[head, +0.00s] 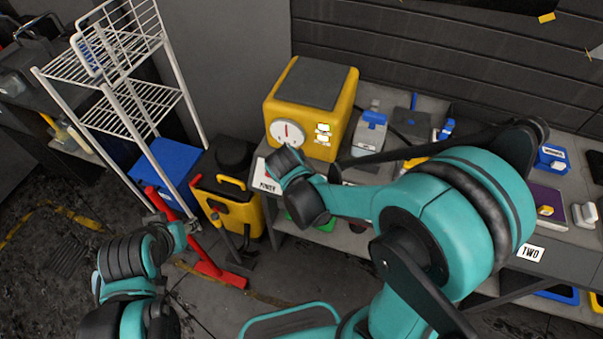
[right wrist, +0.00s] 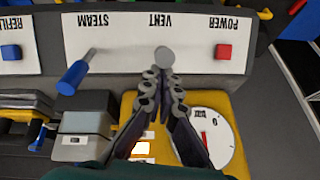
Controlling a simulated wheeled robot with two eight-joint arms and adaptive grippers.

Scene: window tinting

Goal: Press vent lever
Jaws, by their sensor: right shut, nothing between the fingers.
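The white control panel (right wrist: 120,40) spans the upper right wrist view, its labels upside down. The vent lever's round grey end (right wrist: 164,57) is by the VENT label. My right gripper (right wrist: 163,76) is shut and empty, its tips right at the grey end; I cannot tell whether they touch it. A blue lever (right wrist: 75,77) is by STEAM and a red button (right wrist: 224,51) by POWER. In the head view the panel's POWER end (head: 266,184) shows, while my right arm hides the vent lever and gripper. My left gripper (head: 186,229) is at lower left, its fingers unclear.
A yellow machine (head: 309,105) with a white dial (head: 286,132) stands behind the panel; it also shows in the right wrist view (right wrist: 128,108). A white wire rack (head: 130,97), yellow bucket (head: 240,215) and red-based stand (head: 213,270) are at left.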

